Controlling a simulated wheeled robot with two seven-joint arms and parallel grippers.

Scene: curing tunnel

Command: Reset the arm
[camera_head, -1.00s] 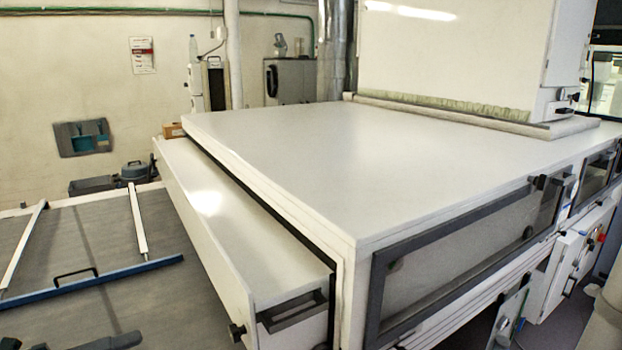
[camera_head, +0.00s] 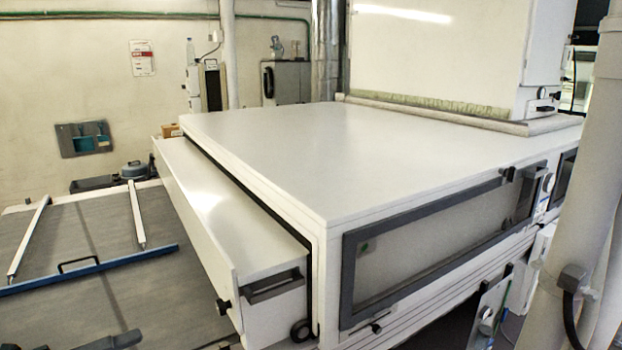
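Neither of my grippers nor any part of my arms that I can make out shows in the head view. Whether the grippers are open or shut is hidden from me. The large white curing tunnel (camera_head: 330,150) fills the middle of the view. A long dark-framed window (camera_head: 430,250) runs along its right-hand side. A lower white section (camera_head: 215,200) with a dark recessed handle juts out on its left side.
A grey flat surface (camera_head: 150,291) with a blue bar (camera_head: 85,271) and pale rails lies at the left. A thick pale pipe (camera_head: 592,180) stands close at the right edge. Several small items and a wall notice (camera_head: 142,58) are at the back.

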